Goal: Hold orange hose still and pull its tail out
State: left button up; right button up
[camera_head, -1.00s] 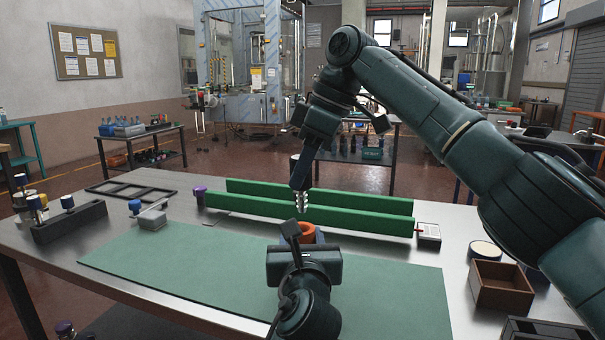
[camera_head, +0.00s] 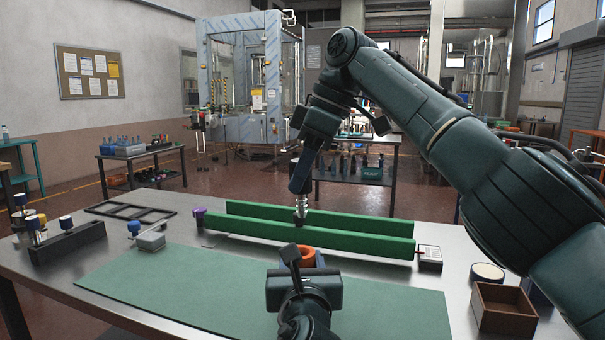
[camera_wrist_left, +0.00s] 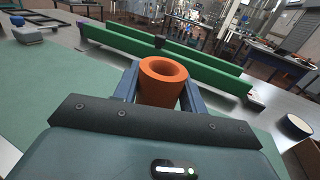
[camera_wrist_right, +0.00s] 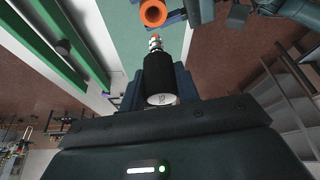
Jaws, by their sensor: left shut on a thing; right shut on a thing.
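The orange hose (camera_head: 305,257) is a short, thick-walled tube, standing with its open end up in the left wrist view (camera_wrist_left: 163,80). My left gripper (camera_head: 298,262) is shut around it, with one blue finger on each side. My right gripper (camera_head: 300,185) is above and is shut on a black cylinder (camera_wrist_right: 159,75) with a pale end cap. A ridged silver hose tail (camera_head: 300,212) sticks out of the cylinder, pointing down. In the right wrist view, the tail (camera_wrist_right: 155,43) is apart from the hose (camera_wrist_right: 153,12). Its tip looks reddish there.
Two long green rails (camera_head: 330,235) lie just behind the hose. A green mat (camera_head: 200,287) covers the table's front and is mostly clear. A brown open box (camera_head: 503,309) and a round tub (camera_head: 487,272) stand at right, a black block with knobs (camera_head: 68,242) at left.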

pick_arm(q)
jog(key=shift+a+f, duration=0.1)
jog(key=shift+f, duration=0.3)
jog(key=o, duration=1.5)
jog(key=shift+r, duration=0.25)
jog(key=shift+c, duration=0.2)
